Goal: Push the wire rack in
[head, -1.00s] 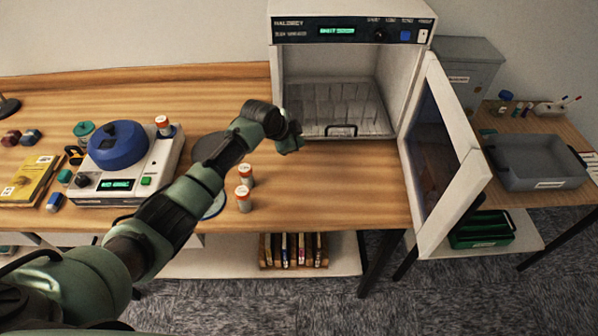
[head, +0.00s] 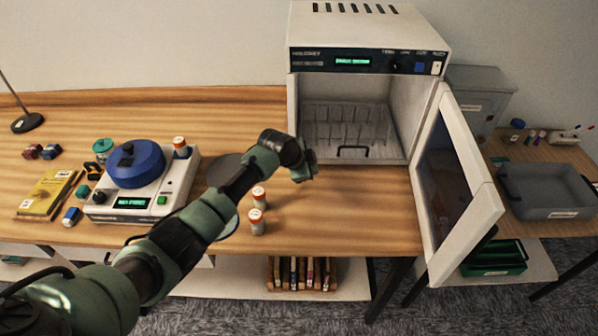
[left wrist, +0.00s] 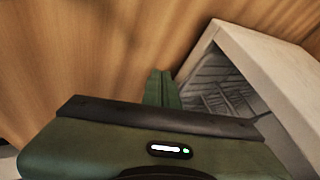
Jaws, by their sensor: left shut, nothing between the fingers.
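The wire rack (head: 347,128) is inside the open white cabinet (head: 368,61) at the back of the bench. Its dark handle (head: 353,151) shows near the cabinet's front opening. The rack also shows in part in the left wrist view (left wrist: 217,84). My left gripper (head: 309,172) is in front of the cabinet's left front edge, apart from the rack. Its green fingers (left wrist: 162,88) are together and empty in the left wrist view. I cannot tell exactly how far the rack sticks out. My right gripper is not in view.
The cabinet door (head: 452,190) stands open to the right. Two orange-capped vials (head: 257,222) stand beneath my left forearm's right side. A blue-topped machine (head: 135,165) stands at the left. A grey tub (head: 545,190) is on the right table. The bench right of the vials is clear.

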